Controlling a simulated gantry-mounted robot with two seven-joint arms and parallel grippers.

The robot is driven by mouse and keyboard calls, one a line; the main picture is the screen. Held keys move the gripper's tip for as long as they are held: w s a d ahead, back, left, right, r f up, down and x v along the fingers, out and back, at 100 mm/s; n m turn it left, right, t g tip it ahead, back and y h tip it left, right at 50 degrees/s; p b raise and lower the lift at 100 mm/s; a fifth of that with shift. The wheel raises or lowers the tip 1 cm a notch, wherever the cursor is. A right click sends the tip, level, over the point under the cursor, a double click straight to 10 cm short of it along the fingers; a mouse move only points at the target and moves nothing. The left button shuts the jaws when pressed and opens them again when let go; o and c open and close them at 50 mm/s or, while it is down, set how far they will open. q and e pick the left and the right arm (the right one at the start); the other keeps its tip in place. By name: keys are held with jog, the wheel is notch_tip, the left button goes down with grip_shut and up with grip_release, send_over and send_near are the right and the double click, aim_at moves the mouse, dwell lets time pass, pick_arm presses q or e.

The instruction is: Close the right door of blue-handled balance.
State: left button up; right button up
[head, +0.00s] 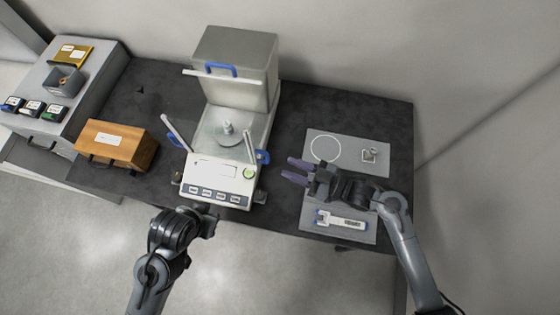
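The blue-handled balance (228,172) stands in the middle of the dark table, its keypad front toward me. The blue handle of the right door (262,156) shows at the balance's right side, near the front. The glass is too clear to tell how far the right door stands open. A small metal object (228,127) stands on the weighing pan (222,141). My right gripper (288,167) is open and empty, its purple fingers pointing left, a short gap right of that handle. My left gripper (207,222) is at the balance's front edge; its fingers are hard to make out.
A wooden box (118,143) stands left of the balance. A grey mat (345,140) with a white circle and a small metal weight (369,154) lies at right. A white-blue tool (342,221) lies on a nearer mat below my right gripper.

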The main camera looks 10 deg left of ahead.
jog(key=shift+v, duration=1.2)
jog(key=shift+a, duration=0.1)
jog(key=s+d+f+m+h, duration=0.1)
jog(key=s+d+m+h, duration=0.2)
jog(key=d+m+h, duration=0.1)
jog(key=s+d+f+m+t+h, duration=0.1)
jog(key=s+d+m+h, duration=0.2)
jog(key=d+h, duration=0.4)
jog(key=s+d+f+m+t+h, duration=0.1)
jog(key=s+d+m+h, duration=0.2)
jog(key=d+m+h, duration=0.1)
jog(key=shift+d+f+m+h, duration=0.15)
jog(key=shift+d+h, duration=0.2)
jog(key=shift+d, duration=0.25)
jog(key=shift+d+f+m+h, duration=0.15)
jog(key=shift+d+h, duration=0.2)
jog(key=shift+d, duration=0.3)
jog(key=s+d+m+g+h, duration=0.1)
jog(key=s+d+m+g, duration=0.15)
jog(key=s, duration=0.35)
notch_tip(320, 180, up, 23)
jog(key=p, duration=2.2)
jog(key=shift+s+d+f+n, duration=0.2)
jog(key=shift+s+d+n, duration=0.15)
jog(key=shift+s+d, duration=0.05)
